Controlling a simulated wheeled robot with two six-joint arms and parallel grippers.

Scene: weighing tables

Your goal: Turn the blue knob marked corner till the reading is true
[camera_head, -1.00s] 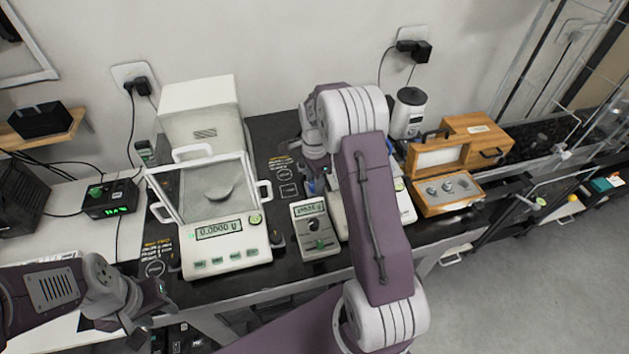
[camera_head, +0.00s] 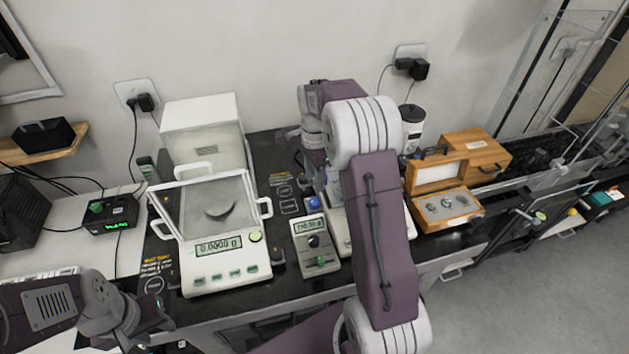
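A blue knob (camera_head: 313,203) shows just behind the small grey meter box (camera_head: 317,262), left of my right arm. Its marking is too small to read. The box has a display (camera_head: 311,228) with blurred digits, a dark round knob and a green control on its front. My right gripper (camera_head: 312,165) is beyond my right forearm, above the back of the bench near the blue knob. Its fingers are mostly hidden, and I cannot tell whether it touches anything. My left gripper (camera_head: 155,322) is at the lower left, in front of the bench and away from the box; its finger gap is unclear.
A white balance (camera_head: 222,275) with a glass-fronted chamber stands left of the box, reading about 0.0000 g. Another white device is partly hidden behind my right arm.

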